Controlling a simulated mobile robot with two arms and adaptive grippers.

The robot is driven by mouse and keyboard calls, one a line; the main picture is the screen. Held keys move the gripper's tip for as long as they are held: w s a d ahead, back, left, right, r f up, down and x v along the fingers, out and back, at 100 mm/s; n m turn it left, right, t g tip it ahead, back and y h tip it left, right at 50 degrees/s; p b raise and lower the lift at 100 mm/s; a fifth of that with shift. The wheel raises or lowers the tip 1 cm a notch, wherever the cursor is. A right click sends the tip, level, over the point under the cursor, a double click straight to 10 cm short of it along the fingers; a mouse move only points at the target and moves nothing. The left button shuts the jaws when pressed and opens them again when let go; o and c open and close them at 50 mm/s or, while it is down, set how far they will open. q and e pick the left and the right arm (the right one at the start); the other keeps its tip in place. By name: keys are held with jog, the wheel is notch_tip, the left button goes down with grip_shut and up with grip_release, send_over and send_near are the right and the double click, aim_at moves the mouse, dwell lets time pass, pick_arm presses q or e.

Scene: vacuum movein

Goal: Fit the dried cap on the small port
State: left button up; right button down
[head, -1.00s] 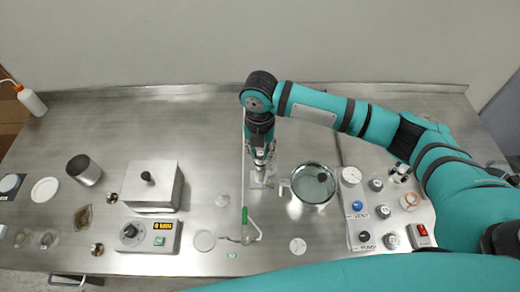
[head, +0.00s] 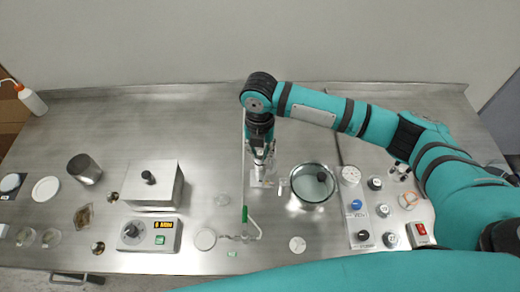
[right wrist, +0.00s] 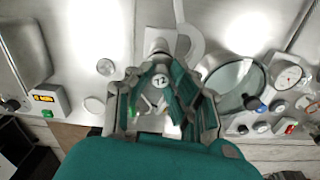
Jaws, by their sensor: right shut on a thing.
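My right gripper (head: 262,158) is over the middle of the bench, pointing down. In the right wrist view its teal fingers are closed around a small round pale piece (right wrist: 161,81) marked with dark characters, which I take to be the cap. A pale upright fitting or stand (head: 258,181) is under the gripper in the head view, mostly hidden by it. I cannot tell which part is the small port, or whether the cap touches it. My left gripper is not in view.
A panel with a gauge (head: 350,175), several knobs and a red switch (head: 421,229) is at the right. A boxy lidded unit (head: 152,190) and a timer box (head: 150,234) stand left. Green-marked glassware (head: 245,215) lies in front. The back left of the bench is clear.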

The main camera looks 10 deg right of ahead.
jog(key=shift+f, duration=0.45)
dwell(0.3)
jog(key=c, duration=1.1)
grip_release()
jog(key=shift+c, duration=0.2)
notch_tip(320, 180, up, 12)
